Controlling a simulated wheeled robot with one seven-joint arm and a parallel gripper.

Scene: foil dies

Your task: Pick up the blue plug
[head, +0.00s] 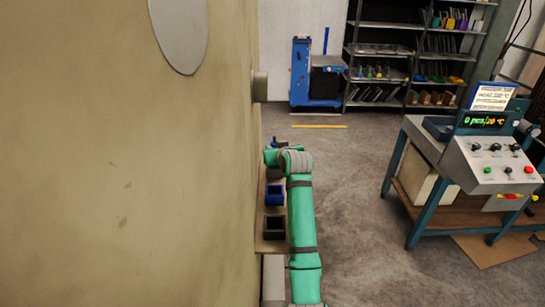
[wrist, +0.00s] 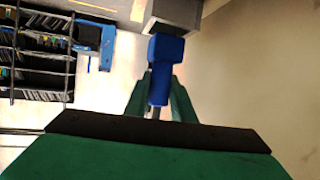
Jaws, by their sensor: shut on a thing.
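The blue plug (wrist: 166,52) is in the middle of the wrist view, with a wide head and a narrower lower part. My gripper (wrist: 159,92) is shut on this narrower part, with one green finger on each side. The plug's wide head points away from the palm and overlaps a dark grey block (wrist: 172,14) at the top edge; I cannot tell whether they touch. In the head view my gripper is at the far end of the green arm, by the wall, and its fingers are mostly hidden.
A blue open box (head: 275,194) and a black open box (head: 273,226) stand on a narrow ledge (head: 268,246) along the beige wall (head: 130,200), left of my arm. A control bench (head: 490,165) stands at right. Shelves (head: 378,50) are at the back. The floor between is clear.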

